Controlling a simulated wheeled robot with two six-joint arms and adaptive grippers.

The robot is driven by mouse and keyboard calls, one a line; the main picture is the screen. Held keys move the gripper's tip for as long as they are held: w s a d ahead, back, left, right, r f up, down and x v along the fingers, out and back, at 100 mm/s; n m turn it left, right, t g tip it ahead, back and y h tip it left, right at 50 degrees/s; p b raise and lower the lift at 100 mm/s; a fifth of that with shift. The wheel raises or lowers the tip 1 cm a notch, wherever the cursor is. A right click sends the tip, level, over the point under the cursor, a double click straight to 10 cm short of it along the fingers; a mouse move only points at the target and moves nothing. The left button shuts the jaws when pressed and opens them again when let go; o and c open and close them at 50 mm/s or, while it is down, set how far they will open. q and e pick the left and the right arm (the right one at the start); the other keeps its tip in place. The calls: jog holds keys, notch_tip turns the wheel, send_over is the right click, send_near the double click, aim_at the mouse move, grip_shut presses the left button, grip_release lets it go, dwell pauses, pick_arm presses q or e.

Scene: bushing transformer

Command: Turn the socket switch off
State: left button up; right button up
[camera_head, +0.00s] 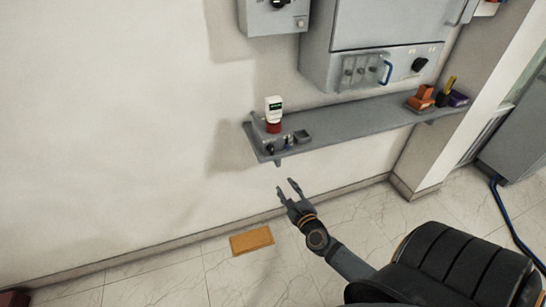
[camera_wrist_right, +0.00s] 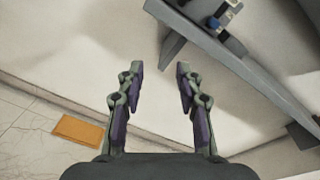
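A grey box with a black rotary knob (camera_head: 280,3) hangs on the wall at the top of the head view. A larger grey cabinet (camera_head: 350,68) beside it has a lower panel with several small switches, a blue handle and another black knob (camera_head: 419,64). I cannot tell which of these is the socket switch. My right gripper (camera_head: 287,187) is open and empty, below and in front of the shelf. In the right wrist view its two fingers (camera_wrist_right: 157,75) are apart with only wall between them. My left gripper is not in view.
A grey wall shelf (camera_head: 365,119) runs below the cabinet. It carries a white and red device (camera_head: 274,112) and small parts at its left end, and orange and purple items (camera_head: 424,94) at its right. An orange-brown board (camera_head: 251,241) lies on the floor.

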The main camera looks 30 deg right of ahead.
aim_at(272, 151)
notch_tip(272, 151, up, 8)
jog(key=m+t+h, duration=0.1)
jog(key=m, duration=0.5)
jog(key=x, duration=0.7)
jog(key=a+p+x, duration=0.1)
jog(key=x, duration=0.3)
jog(key=shift+f, duration=0.2)
grip_shut()
